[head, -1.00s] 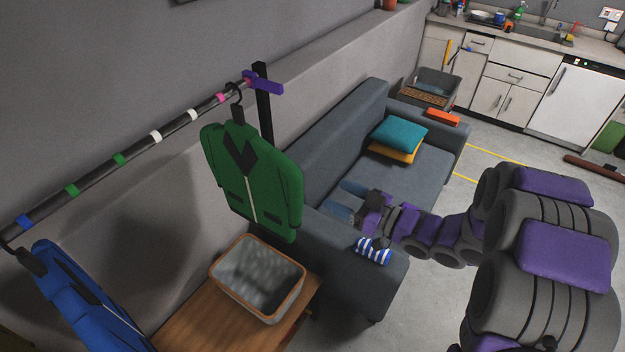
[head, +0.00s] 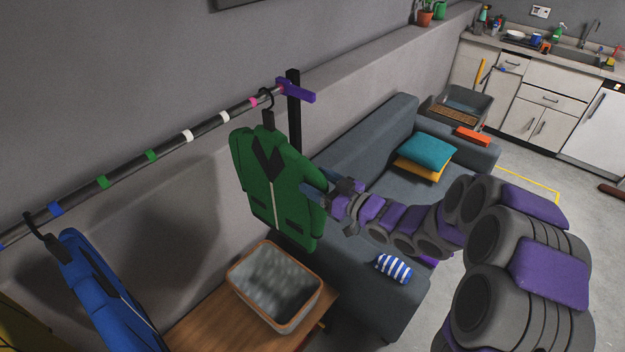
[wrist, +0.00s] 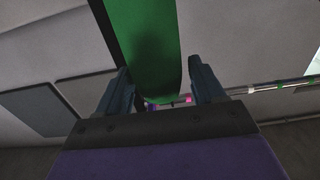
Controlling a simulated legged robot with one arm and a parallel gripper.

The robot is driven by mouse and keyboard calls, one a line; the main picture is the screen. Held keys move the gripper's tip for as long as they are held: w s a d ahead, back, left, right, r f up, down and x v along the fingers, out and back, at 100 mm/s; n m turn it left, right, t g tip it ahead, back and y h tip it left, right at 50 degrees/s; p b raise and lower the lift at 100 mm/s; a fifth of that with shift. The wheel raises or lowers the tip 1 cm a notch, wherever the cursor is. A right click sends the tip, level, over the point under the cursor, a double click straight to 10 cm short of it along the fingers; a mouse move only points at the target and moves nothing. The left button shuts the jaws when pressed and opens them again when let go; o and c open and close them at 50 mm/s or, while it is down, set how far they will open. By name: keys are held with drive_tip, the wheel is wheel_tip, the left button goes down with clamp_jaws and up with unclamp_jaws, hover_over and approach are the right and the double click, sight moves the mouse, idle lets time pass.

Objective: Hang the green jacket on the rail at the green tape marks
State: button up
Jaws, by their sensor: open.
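The green jacket (head: 272,190) hangs by its black hook from the rail (head: 205,126), close to the pink mark near the rail's right end. Two green tape marks (head: 103,182) (head: 151,156) are farther left on the rail, with bare rail around them. My gripper (head: 318,190) is at the jacket's right side in the head view. It is open, and in the wrist view the gripper (wrist: 160,72) has its fingers on either side of the jacket's green edge (wrist: 145,45). Contact cannot be told. The fingertips are partly hidden in the head view.
A blue jacket (head: 100,295) hangs at the left near the blue mark (head: 55,208). A purple bracket (head: 298,92) and black post (head: 294,120) end the rail. Below stand a basket (head: 275,285) on a wooden table (head: 205,325) and a grey sofa (head: 365,150) with cushions.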

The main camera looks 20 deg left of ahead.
drive_tip(key=shift+x, duration=1.05)
clamp_jaws()
drive_tip(key=shift+r, duration=0.15)
drive_tip(key=shift+r+p, duration=0.2)
drive_tip(key=shift+p, duration=0.15)
drive_tip(key=shift+w, duration=0.15)
